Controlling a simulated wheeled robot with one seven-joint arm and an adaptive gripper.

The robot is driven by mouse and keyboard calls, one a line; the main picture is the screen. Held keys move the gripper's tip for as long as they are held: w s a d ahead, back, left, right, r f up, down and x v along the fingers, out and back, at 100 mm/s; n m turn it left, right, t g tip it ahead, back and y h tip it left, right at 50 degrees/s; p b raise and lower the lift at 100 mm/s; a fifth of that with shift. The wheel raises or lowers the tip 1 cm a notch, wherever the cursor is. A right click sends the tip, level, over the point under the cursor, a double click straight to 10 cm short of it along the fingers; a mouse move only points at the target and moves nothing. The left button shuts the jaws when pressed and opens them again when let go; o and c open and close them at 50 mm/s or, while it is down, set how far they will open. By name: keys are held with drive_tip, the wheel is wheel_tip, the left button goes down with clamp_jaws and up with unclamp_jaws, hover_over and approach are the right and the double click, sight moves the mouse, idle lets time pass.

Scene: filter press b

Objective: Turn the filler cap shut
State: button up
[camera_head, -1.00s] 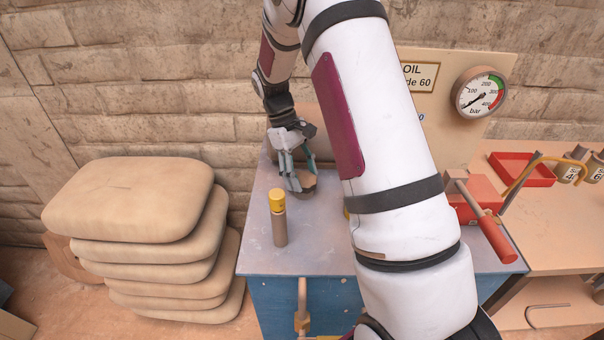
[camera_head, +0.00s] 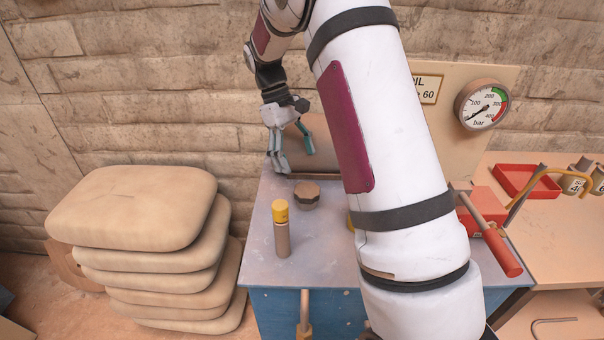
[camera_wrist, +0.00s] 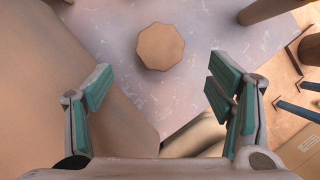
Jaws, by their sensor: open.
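The filler cap (camera_head: 307,195) is a brown many-sided knob on the grey top of the blue bench (camera_head: 330,250). In the wrist view the cap (camera_wrist: 160,47) shows from above, beyond my fingertips and roughly midway between them. My gripper (camera_head: 292,158) is open and empty, behind the cap and a little to its left in the head view, apart from it. The two teal-padded fingers (camera_wrist: 160,90) are spread wide in the wrist view. The cap's threads and seat are hidden.
A yellow-topped post (camera_head: 281,228) stands close in front of the cap. A tan cylinder (camera_head: 325,140) lies behind it. A pressure gauge (camera_head: 482,104), a red-handled lever (camera_head: 490,235) and a red tray (camera_head: 528,181) are at right. Stacked sacks (camera_head: 140,220) stand at left.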

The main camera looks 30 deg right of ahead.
drive_tip(key=shift+v, duration=1.9)
